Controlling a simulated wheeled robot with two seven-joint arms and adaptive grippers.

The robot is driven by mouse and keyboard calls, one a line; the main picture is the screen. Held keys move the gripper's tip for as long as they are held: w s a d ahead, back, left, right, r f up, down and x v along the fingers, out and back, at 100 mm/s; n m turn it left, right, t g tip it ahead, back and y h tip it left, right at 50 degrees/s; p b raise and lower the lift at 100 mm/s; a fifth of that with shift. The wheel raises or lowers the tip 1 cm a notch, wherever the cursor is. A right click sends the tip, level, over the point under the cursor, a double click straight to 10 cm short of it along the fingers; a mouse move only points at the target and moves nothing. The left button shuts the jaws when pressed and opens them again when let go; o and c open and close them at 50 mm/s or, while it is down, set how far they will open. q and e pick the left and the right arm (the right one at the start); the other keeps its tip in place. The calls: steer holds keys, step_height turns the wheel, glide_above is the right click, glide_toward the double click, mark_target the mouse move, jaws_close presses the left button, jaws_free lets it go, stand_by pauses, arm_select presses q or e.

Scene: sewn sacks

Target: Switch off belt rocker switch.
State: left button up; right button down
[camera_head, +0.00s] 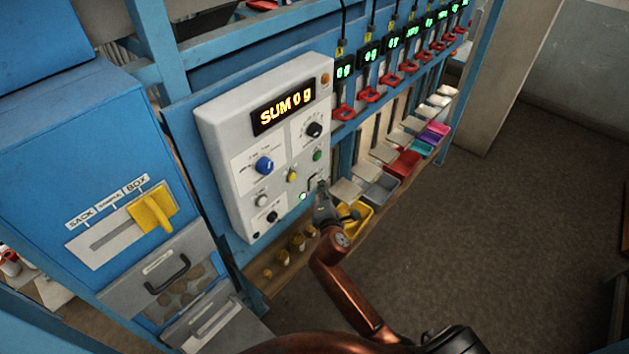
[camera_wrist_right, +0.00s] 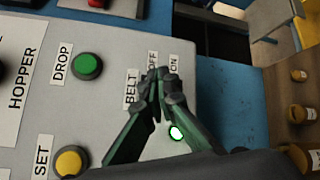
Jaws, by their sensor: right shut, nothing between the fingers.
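The grey control panel (camera_head: 222,128) carries the belt switch area. In the wrist view the BELT label (camera_wrist_right: 131,89) and the OFF and ON labels (camera_wrist_right: 174,66) stand around my right gripper's fingertips. The rocker itself is hidden behind the fingers, so its position cannot be seen. A small lamp (camera_wrist_right: 177,133) beside it glows greenish white; it also glows in the head view (camera_head: 303,196). My right gripper (camera_wrist_right: 160,80) is shut and empty, its tips at the panel face by the switch; whether they touch cannot be told. It also shows in the head view (camera_head: 322,190). My left gripper is not in view.
A green DROP button (camera_wrist_right: 87,66) and a yellow SET button (camera_wrist_right: 71,161) sit near the fingers. The display (camera_head: 283,106) reads SUM 0 g. A blue cabinet with a yellow lever (camera_head: 152,210) stands left. Coloured bins (camera_head: 405,164) line the right, with open floor beyond.

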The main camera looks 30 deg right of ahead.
steer(key=shift+w, duration=0.1)
stand_by(0.3)
steer(key=shift+w+a, duration=0.15)
steer(key=shift+w, duration=0.2)
steer(key=shift+w+a+r, duration=0.1)
steer(key=shift+w+a, duration=0.05)
steer(key=shift+w, duration=0.15)
stand_by(0.8)
steer(key=shift+s, duration=0.1)
steer(key=shift+s+d+p, duration=0.3)
steer(key=shift+s+p, duration=0.2)
steer(key=shift+s, duration=0.15)
steer(key=shift+s+d+f+p, duration=0.2)
steer(key=shift+s+d, duration=0.1)
steer(key=shift+s, duration=0.45)
steer(key=shift+s+d+f+p, duration=0.1)
steer(key=shift+s+d+p, duration=0.2)
steer(key=shift+s, duration=0.5)
steer(key=shift+s+d+f+p, duration=0.1)
steer(key=shift+s+d, duration=0.25)
steer(key=shift+s, duration=0.4)
